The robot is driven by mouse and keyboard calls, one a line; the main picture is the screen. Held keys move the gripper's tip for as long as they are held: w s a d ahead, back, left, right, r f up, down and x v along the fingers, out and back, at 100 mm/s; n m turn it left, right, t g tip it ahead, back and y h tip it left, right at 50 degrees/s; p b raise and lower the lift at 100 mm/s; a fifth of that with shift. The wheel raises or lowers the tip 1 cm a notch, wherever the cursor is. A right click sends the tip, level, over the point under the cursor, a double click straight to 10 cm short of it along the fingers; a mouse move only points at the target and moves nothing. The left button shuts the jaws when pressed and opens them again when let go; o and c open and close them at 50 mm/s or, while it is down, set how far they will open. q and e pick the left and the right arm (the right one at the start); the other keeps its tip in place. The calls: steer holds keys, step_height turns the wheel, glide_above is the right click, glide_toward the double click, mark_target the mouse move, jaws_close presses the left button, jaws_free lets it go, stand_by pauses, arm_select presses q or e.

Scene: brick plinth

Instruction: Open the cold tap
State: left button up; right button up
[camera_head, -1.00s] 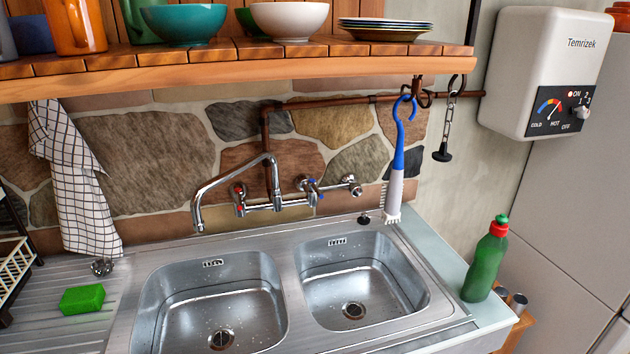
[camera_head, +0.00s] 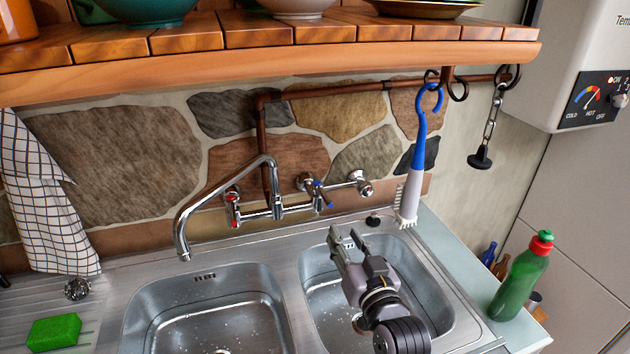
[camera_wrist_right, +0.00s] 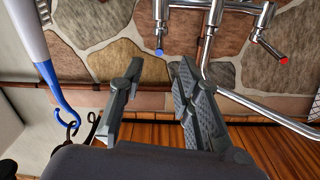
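The wall-mounted chrome mixer tap (camera_head: 268,212) has a curved spout over the left bowl. Its cold tap (camera_head: 322,194), marked blue, is on the right, and the red-marked hot tap (camera_head: 233,209) is on the left. My right gripper (camera_head: 345,240) is over the right bowl, apart from the cold tap and in front of and below it. In the right wrist view, its two fingers (camera_wrist_right: 158,88) are spread with nothing between them. There the blue tip of the cold tap (camera_wrist_right: 159,52) shows beyond the gap between the fingertips. My left gripper is not in view.
A blue-and-white brush (camera_head: 410,185) hangs from a hook right of the taps. A wooden shelf (camera_head: 270,65) with dishes juts out above. A green bottle (camera_head: 521,277) stands on the right counter. A green sponge (camera_head: 54,331) lies on the left drainer.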

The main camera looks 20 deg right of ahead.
steer(key=p, duration=0.2)
glide_toward(320, 186)
steer(key=w+p, duration=0.1)
steer(key=w, duration=0.6)
steer(key=shift+a+f+p, duration=0.15)
steer(key=shift+p, duration=0.2)
steer(key=shift+w, duration=0.45)
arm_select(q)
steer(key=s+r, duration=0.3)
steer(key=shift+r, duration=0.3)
arm_select(e)
steer(key=shift+c, duration=0.3)
jaws_close()
